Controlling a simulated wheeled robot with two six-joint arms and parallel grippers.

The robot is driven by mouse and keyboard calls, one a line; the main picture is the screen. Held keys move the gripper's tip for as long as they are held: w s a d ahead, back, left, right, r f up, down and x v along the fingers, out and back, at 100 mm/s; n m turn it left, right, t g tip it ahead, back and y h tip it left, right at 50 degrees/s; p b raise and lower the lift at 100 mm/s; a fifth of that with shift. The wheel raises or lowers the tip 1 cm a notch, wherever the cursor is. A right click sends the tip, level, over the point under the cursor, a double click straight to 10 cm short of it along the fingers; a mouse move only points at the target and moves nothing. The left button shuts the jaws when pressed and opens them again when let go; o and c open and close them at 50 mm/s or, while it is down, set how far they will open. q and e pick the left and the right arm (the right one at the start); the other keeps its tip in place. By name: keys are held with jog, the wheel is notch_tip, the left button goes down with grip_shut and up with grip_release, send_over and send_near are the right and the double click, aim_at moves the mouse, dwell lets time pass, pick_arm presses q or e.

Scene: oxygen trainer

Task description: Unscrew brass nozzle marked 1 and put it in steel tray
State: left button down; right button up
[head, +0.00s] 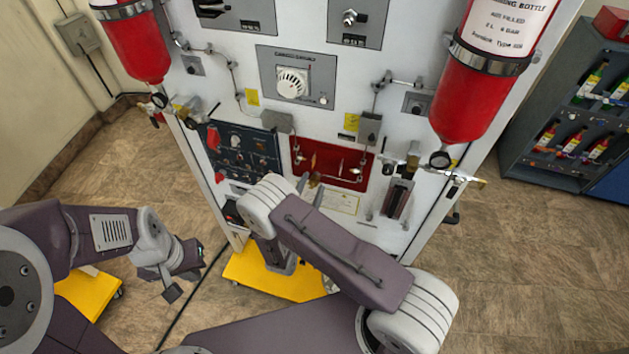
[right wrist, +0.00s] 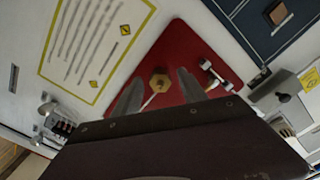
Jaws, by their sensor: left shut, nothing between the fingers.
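A brass hex nozzle (right wrist: 160,83) sits on the red panel (right wrist: 185,40) in the right wrist view; no number is legible on it. A thin pale rod or pointer shows just below it. My right gripper's two fingers (right wrist: 160,88) are apart, one on each side of the nozzle in the picture; I cannot tell whether they touch it. The red panel also shows in the head view (head: 346,178), where my right arm hides most of that gripper. My left gripper (head: 172,293) is shut and empty, low at the left, away from the panel. I cannot make out a steel tray.
A valve with a white handle (right wrist: 214,74) is close to the right of the nozzle. A dark blue panel (head: 243,150) is left of the red one. Red bottles (head: 137,45) (head: 468,95) flank the white cabinet. A yellow base (head: 262,279) lies below. Floor is free at right.

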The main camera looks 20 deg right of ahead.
aim_at(312, 187)
jog(key=shift+v, duration=2)
jog(key=m, duration=0.3)
jog(key=shift+w+m, duration=0.1)
jog(key=shift+m, duration=0.2)
jog(key=m, duration=0.3)
jog(key=m+b, duration=0.1)
jog(key=m, duration=0.2)
jog(key=shift+m, duration=0.4)
